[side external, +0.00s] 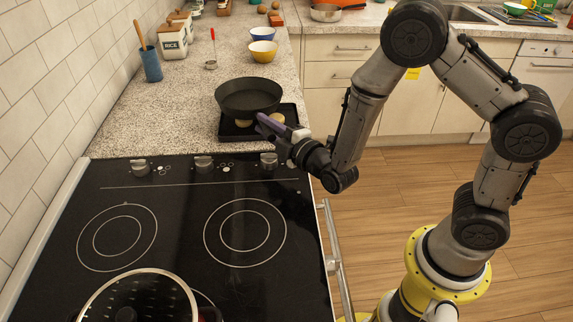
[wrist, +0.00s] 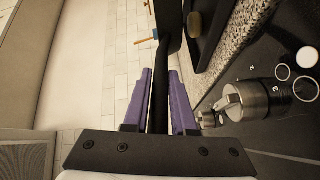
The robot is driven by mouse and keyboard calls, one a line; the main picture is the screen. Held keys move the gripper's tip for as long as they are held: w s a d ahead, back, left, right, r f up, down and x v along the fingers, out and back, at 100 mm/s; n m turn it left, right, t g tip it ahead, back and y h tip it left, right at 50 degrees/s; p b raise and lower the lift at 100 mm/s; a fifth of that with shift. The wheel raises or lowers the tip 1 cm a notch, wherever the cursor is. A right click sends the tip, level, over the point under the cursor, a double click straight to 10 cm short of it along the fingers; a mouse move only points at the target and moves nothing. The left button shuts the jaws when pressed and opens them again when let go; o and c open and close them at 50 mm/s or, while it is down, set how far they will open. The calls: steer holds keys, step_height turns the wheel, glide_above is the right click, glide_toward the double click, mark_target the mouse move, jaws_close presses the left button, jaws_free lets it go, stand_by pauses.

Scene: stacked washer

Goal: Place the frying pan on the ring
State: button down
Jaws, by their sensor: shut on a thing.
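The black frying pan (side external: 248,96) is at the far end of the stove, appearing to be held above a black tray. My gripper (side external: 267,127) has purple fingers and is shut on the pan's handle. In the wrist view, the dark handle (wrist: 160,85) runs between the purple fingers (wrist: 160,72), and part of the pan (wrist: 169,18) shows at the top. The black glass cooktop (side external: 178,215) has a right ring (side external: 245,232) and a left ring (side external: 118,237), both bare. The task does not say which ring is meant.
The black tray (side external: 289,117) holds pale roundish items (side external: 243,123). Stove knobs (side external: 203,164) line the cooktop's far edge. A lidded pot (side external: 138,300) stands at the near left. A ladle (side external: 211,64) and bowls (side external: 263,51) lie farther back on the counter.

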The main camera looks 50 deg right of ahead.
steer(key=d+h, duration=0.1)
steer(key=d+m+h, duration=0.1)
steer(key=d, duration=0.1)
steer(key=shift+s+d+m+g+h, duration=0.3)
steer(key=shift+s+m+g+h, duration=0.1)
